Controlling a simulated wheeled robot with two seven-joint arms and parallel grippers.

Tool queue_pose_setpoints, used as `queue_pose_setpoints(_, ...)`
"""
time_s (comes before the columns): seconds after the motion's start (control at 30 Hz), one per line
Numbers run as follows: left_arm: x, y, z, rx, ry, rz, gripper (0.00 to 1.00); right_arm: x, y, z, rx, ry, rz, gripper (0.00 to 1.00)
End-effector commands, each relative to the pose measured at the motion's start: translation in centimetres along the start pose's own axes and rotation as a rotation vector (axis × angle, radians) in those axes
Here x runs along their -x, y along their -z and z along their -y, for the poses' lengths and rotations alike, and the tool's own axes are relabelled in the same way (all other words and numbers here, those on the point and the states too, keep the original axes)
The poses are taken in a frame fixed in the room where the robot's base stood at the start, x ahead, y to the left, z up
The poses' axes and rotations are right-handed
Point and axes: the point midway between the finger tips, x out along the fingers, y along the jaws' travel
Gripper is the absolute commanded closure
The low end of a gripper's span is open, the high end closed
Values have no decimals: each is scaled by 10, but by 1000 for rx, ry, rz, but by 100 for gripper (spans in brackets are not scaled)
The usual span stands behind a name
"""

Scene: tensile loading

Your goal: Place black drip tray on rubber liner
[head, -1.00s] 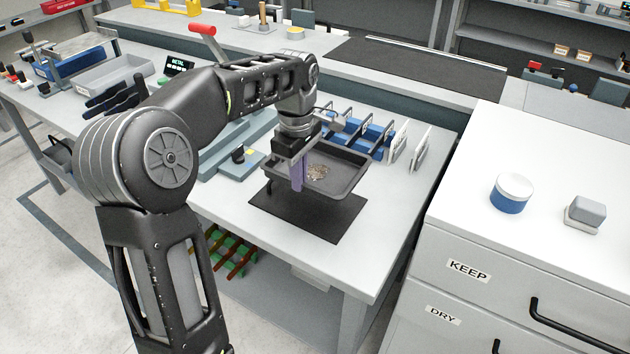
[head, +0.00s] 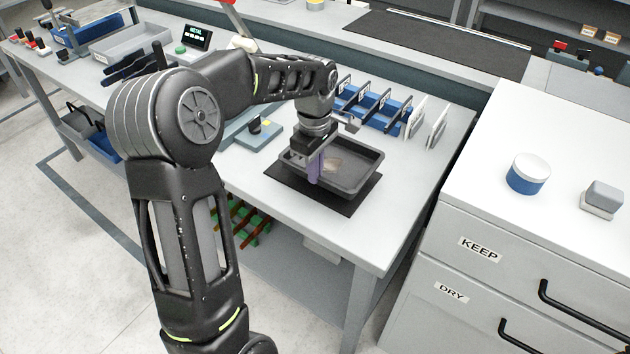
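The black drip tray (head: 359,183) is a shallow rectangular pan with a small brownish patch on its floor. It sits over the flat black rubber liner (head: 343,208) on the grey workbench, roughly level. The liner shows along the tray's near and left edges. I cannot tell whether the tray's underside touches it. My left gripper (head: 314,171), with purple fingers, points down at the tray's near-left rim and looks shut on it. The far finger is hidden. My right gripper is not in view.
Blue bins with dividers (head: 373,107) stand just behind the tray. A grey-blue fixture (head: 255,132) stands to its left. A white drawer cabinet (head: 500,225) with a blue-white jar (head: 528,174) is at right. The bench's near-right surface (head: 400,215) is clear.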

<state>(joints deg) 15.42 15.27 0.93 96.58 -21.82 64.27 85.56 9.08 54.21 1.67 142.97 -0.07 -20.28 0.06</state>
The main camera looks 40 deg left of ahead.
Motion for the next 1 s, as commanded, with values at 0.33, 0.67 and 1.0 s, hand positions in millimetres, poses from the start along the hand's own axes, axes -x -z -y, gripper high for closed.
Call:
queue_pose_setpoints(0.33,-36,0,0,-1,1,0,100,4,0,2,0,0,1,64)
queue_pose_setpoints(0.67,-40,0,0,0,0,0,100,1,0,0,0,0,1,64)
queue_pose_setpoints(1.0,-39,0,1,0,2,1,75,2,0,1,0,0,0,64)
